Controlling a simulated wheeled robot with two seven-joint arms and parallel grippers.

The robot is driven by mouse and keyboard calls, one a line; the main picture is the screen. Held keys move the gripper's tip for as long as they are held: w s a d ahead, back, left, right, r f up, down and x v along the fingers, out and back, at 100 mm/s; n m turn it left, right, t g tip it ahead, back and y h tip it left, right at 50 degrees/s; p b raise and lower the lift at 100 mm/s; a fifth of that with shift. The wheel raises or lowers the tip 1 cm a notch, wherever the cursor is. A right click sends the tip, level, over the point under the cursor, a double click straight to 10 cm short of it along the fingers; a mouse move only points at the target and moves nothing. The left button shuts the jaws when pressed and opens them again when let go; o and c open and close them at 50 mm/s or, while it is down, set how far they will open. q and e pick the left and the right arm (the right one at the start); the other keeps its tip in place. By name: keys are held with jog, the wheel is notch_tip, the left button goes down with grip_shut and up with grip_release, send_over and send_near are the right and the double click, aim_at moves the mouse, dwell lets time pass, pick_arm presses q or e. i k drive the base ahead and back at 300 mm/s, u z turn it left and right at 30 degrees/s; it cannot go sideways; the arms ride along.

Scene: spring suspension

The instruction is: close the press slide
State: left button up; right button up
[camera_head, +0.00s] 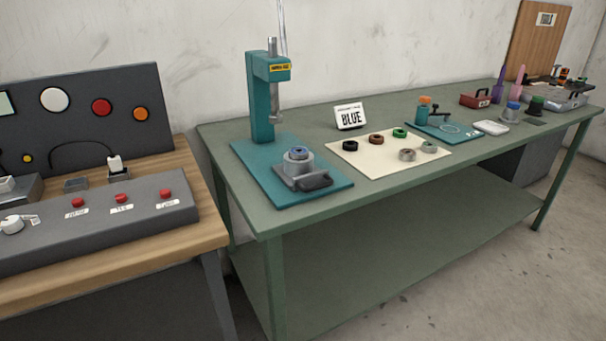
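The teal press (262,98) stands upright on its teal base plate (264,172) at the left end of the green table. Its grey ram (275,105) hangs from the head, with clear space below it. The press slide (300,172) is a grey block with a dark handle (317,181) facing the front right. It sits toward the front of the plate, forward of the ram. A round grey holder with a blue ring (298,153) rests on the slide. Neither of my grippers shows in the head view.
A control panel (100,215) with red buttons is on the wooden bench at left. Tools crowd the table's far right.

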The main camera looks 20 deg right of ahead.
aim_at(304, 176)
jog(key=u, duration=2.95)
jog(key=k, duration=0.6)
jog(key=z, duration=2.35)
